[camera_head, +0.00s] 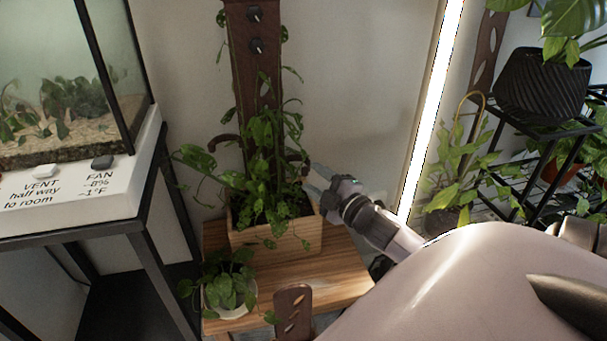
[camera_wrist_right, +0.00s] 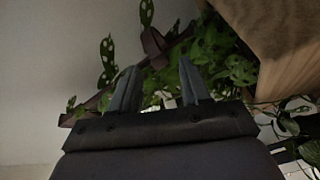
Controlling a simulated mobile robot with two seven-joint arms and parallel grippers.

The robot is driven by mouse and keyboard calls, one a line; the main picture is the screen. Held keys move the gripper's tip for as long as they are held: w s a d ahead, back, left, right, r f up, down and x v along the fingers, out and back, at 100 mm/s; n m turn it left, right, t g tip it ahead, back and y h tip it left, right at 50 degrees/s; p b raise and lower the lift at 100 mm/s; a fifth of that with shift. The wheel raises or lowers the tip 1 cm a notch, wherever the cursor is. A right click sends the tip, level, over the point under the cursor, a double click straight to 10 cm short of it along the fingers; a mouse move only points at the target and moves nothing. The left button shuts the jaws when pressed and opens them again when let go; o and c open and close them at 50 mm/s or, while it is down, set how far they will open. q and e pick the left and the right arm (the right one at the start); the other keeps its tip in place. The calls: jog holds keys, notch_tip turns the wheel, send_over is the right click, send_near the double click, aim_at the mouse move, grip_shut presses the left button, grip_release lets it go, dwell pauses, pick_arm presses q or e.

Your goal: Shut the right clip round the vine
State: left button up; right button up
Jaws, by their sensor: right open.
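The vine (camera_head: 262,135) climbs a dark brown post (camera_head: 237,60) that rises from a wooden planter (camera_head: 275,238). A brown curved clip, the right clip (camera_head: 293,157), juts from the post's right side among leaves. Its opening is largely hidden, so I cannot tell how it sits round the stem. A brown curved piece, seemingly a clip, also shows beyond the fingers in the right wrist view (camera_wrist_right: 153,44). My right gripper (camera_head: 314,183) is open just right of the vine, near the right clip. In its wrist view leaves show behind the two fingers (camera_wrist_right: 160,75). My left gripper is not in view.
A wooden bench (camera_head: 335,270) carries the planter and a small white-potted plant (camera_head: 216,294). A brown slotted piece (camera_head: 293,308) stands at the front. A glass tank (camera_head: 60,70) on a black stand is at left. A black plant shelf (camera_head: 545,128) is at right.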

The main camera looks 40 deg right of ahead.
aim_at(307, 174)
jog(key=shift+w+d+b, duration=0.2)
jog(key=shift+w+b, duration=0.25)
jog(key=shift+w, duration=1.9)
grip_shut()
